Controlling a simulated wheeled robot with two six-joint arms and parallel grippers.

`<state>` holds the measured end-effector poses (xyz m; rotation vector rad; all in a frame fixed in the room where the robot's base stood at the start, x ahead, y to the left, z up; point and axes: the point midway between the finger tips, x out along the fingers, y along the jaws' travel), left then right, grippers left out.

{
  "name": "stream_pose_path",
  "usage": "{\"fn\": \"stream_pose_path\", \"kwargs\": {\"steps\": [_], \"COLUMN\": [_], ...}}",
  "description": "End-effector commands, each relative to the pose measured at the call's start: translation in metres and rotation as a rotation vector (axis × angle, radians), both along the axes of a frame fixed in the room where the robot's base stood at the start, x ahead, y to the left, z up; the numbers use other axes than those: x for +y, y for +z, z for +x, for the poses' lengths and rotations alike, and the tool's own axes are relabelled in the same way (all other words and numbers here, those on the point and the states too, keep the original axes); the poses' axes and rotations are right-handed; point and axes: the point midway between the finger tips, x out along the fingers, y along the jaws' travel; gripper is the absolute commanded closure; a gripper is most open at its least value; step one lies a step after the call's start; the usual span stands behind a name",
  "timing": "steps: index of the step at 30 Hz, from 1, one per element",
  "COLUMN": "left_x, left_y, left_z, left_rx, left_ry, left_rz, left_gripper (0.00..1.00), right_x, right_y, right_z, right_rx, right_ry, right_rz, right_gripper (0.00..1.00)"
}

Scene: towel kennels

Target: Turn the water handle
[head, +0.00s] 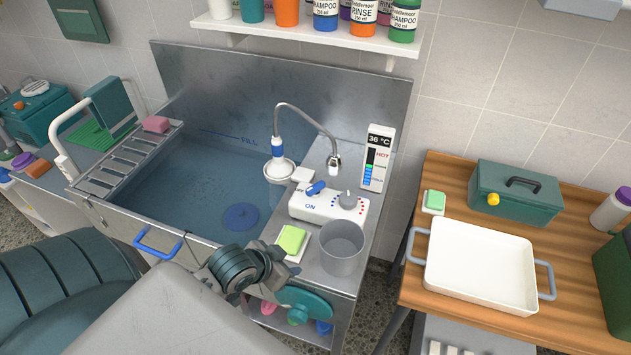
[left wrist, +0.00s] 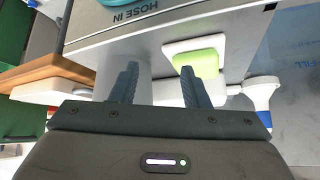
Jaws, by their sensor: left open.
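The blue water handle (head: 316,188) is a short lever on the white control box (head: 328,206), above the word ON, beside a grey round knob (head: 347,200). My right gripper is not in view.
A green sponge (head: 292,239) and a grey cup (head: 342,249) stand between the gripper and the box. The curved faucet (head: 305,112) and sprayer (head: 278,150) rise behind. The tub (head: 190,180) holds water. A wooden table (head: 425,190) with a white tray (head: 480,265) is at right.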

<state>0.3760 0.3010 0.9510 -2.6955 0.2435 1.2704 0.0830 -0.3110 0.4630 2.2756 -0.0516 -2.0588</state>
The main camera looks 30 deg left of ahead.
Motion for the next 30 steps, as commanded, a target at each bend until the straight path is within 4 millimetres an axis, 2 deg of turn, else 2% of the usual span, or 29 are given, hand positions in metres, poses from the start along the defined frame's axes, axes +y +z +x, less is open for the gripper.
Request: {"fn": "stream_pose_path", "kwargs": {"steps": [5, 9, 12, 15, 18, 23, 30], "left_x": [0.028, 0.058, 0.075, 0.085, 0.088, 0.085, 0.075], "left_y": [0.018, 0.042, 0.059, 0.070, 0.073, 0.067, 0.056], "left_z": [0.050, 0.090, 0.109, 0.120, 0.127, 0.140, 0.172], "left_rx": [-0.172, -0.319, -0.397, -0.444, -0.464, -0.469, -0.467], "left_ry": [-0.061, -0.086, -0.091, -0.091, -0.088, -0.083, -0.085], "left_rz": [-0.057, -0.120, -0.155, -0.177, -0.187, -0.191, -0.193], "left_gripper": [0.58, 0.58, 0.58, 0.58, 0.58, 0.58, 0.58], "right_x": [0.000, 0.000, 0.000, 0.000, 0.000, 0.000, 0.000], "right_y": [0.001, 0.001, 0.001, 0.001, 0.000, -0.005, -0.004], "right_z": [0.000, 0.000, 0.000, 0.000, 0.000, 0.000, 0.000], "right_rx": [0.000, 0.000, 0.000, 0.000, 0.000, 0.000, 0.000], "right_ry": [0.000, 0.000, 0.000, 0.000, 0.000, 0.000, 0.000], "right_rz": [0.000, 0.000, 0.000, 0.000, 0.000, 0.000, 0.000], "right_gripper": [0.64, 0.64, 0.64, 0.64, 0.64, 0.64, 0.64]}}
